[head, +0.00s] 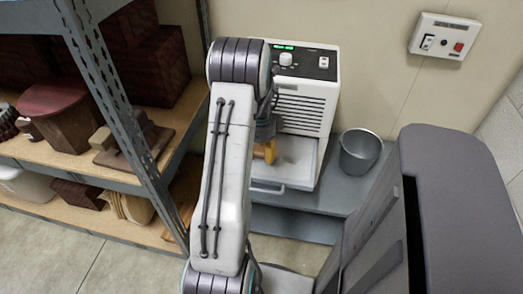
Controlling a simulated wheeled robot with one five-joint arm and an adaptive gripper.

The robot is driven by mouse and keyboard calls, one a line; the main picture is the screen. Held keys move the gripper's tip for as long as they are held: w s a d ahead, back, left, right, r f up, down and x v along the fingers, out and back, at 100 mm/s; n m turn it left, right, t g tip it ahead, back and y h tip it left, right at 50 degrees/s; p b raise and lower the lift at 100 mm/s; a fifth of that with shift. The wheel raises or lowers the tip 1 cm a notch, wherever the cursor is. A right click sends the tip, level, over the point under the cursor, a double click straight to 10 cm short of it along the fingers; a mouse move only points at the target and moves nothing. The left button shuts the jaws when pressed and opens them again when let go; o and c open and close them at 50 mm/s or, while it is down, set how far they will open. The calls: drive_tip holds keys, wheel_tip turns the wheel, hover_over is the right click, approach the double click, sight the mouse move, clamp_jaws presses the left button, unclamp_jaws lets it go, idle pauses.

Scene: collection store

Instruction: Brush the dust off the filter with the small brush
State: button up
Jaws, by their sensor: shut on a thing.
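My gripper (266,131) is partly hidden behind my own arm. It is shut on the small brush, whose yellow-orange handle (271,151) shows below the fingers. The brush's bristles are hard to make out. A pale, flat panel with a rim, which looks like the filter (308,178), juts out at the foot of the white machine (303,104). The brush is over or beside its left part; I cannot tell whether they touch. A faint brownish patch, perhaps dust, shows on the panel. Its left side is partly hidden by my arm and gripper.
The machine stands on a grey-blue bench (335,196), with a grey metal bucket (360,152) to its right. A wall box (443,37) with a switch and red button is at upper right. Metal shelving (118,100) with wooden objects stands close on the left.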

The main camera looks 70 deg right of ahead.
drive_tip(key=shift+s+a+b, duration=0.15)
drive_tip(key=shift+a+b, duration=0.6)
drive_tip(key=shift+a, duration=1.65)
drive_tip(key=shift+w, duration=0.6)
drive_tip(key=shift+w+d, duration=0.15)
drive_tip(key=shift+w+d+p, duration=0.2)
drive_tip(key=shift+d+p, duration=0.9)
drive_tip(key=shift+d, duration=1.5)
drive_tip(key=shift+w+d+p, duration=0.15)
drive_tip(key=shift+d+p, duration=0.9)
drive_tip(key=shift+d, duration=1.5)
drive_tip(key=shift+r, duration=0.15)
drive_tip(key=shift+r+p, duration=2)
drive_tip(key=shift+r, duration=0.9)
